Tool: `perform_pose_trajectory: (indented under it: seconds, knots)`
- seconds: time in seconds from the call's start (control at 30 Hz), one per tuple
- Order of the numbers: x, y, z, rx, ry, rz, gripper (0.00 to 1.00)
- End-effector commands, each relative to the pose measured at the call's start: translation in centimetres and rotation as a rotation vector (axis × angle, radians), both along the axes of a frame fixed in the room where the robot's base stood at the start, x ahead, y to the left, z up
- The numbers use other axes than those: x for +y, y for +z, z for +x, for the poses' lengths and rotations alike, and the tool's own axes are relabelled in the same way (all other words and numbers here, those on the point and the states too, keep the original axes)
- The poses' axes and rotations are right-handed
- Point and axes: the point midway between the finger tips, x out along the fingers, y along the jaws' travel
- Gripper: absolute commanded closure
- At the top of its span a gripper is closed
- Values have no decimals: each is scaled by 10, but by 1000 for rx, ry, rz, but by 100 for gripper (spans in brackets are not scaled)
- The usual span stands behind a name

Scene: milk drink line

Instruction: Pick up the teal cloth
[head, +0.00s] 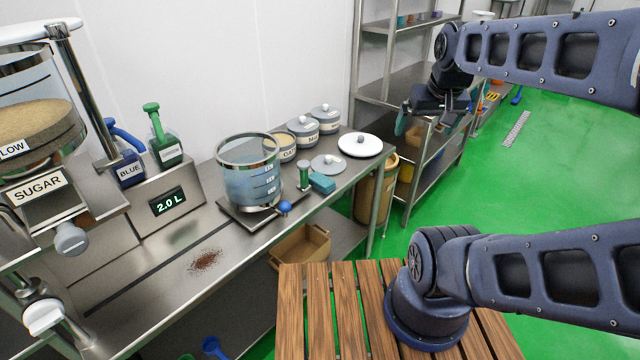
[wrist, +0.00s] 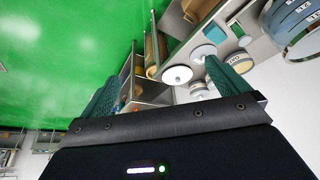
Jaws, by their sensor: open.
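The teal cloth (head: 321,182) is a small, thick folded block on the steel counter, right of the clear measuring vessel and beside a grey lid. It also shows small in the wrist view (wrist: 244,40), at the upper right. My gripper (head: 424,122) is raised in front of the steel shelf, well to the right of the cloth and apart from it. In the wrist view my gripper (wrist: 163,70) has its two teal fingers spread, with nothing held between them.
The vessel (head: 250,175) stands left of the cloth, and a green-handled tool (head: 304,175) is close beside it. A white lid (head: 360,145) and several lidded canisters (head: 302,131) are behind. Brown powder (head: 205,260) lies on the counter. Green floor is open at right.

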Motion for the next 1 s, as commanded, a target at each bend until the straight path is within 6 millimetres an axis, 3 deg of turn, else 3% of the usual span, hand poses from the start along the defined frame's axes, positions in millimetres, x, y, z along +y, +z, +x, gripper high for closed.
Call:
perform_pose_trajectory:
  seconds: [0.63,0.77,1.0]
  knots:
    - [2,0,5,7,33,-13,0]
    - [8,-2,23,30,144,-55,0]
    - [28,-13,72,88,462,-166,0]
